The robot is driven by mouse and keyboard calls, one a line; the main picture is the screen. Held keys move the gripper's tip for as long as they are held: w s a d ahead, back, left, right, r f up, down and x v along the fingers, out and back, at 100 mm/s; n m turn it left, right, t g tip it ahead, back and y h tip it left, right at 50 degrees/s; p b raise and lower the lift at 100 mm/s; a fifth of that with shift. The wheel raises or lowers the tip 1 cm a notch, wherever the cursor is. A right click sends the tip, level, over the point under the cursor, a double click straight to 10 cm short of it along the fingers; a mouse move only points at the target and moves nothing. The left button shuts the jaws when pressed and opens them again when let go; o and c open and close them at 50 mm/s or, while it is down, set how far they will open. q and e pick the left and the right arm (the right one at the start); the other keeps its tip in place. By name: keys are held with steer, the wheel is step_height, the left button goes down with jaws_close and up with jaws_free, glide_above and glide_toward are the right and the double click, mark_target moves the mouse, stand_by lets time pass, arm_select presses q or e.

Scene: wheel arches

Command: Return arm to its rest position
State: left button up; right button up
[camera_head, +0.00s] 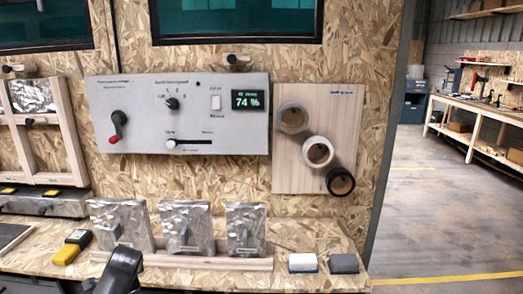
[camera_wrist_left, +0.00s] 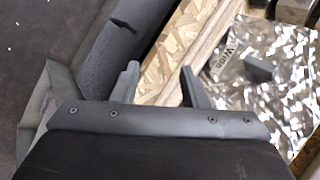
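My left arm (camera_head: 122,265) shows as a black part at the bottom of the head view, in front of the workbench and the leftmost silvery panel. In the left wrist view my left gripper (camera_wrist_left: 158,82) has its two grey fingers apart, with nothing held between them. Bare wood shows behind the fingers. A silvery wrapped panel (camera_wrist_left: 275,85) with a grey handle lies to the right of the fingers. My right arm and gripper are in neither view.
Three silvery panels with handles, including the middle one (camera_head: 187,228), stand along a wooden rail (camera_head: 215,264) on the workbench (camera_head: 285,282). A white block (camera_head: 303,263), a grey block (camera_head: 344,264) and a yellow-black device (camera_head: 72,247) lie nearby. A control panel (camera_head: 215,130) hangs behind. Open floor (camera_head: 440,225) lies right.

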arm_select(q)
steer(key=w+d+r+n+t+h, duration=0.25)
steer(key=w+d+r+t, duration=0.2)
steer(key=r+t, duration=0.35)
steer(key=w+d+r+n+t+h, duration=0.2)
steer(key=w+d+r+n+t, duration=0.25)
steer(key=r, duration=0.45)
steer(key=s+a+f+n+g, duration=0.1)
steer(key=s+a+f+g, duration=0.15)
steer(key=s+f, duration=0.9)
steer(key=s+a+f+g+y, duration=0.1)
steer(key=s+f+g, duration=0.25)
steer(key=f, duration=1.45)
steer(key=s+a+f+n+g, duration=0.1)
steer(key=s+f+g, duration=0.2)
steer(key=s+f, duration=0.85)
steer(key=s+d+f+n+g, duration=0.15)
steer(key=s+f+g, duration=0.25)
steer(key=s+f, duration=1.35)
steer(key=s+d+f+g, duration=0.2)
steer(key=s, duration=0.9)
steer(key=s+d+f+g, duration=0.2)
steer(key=s+f, duration=0.1)
steer(key=s, duration=0.8)
steer(key=shift+s+h, duration=0.2)
steer(key=shift+h, duration=0.15)
steer(key=shift+n, duration=0.25)
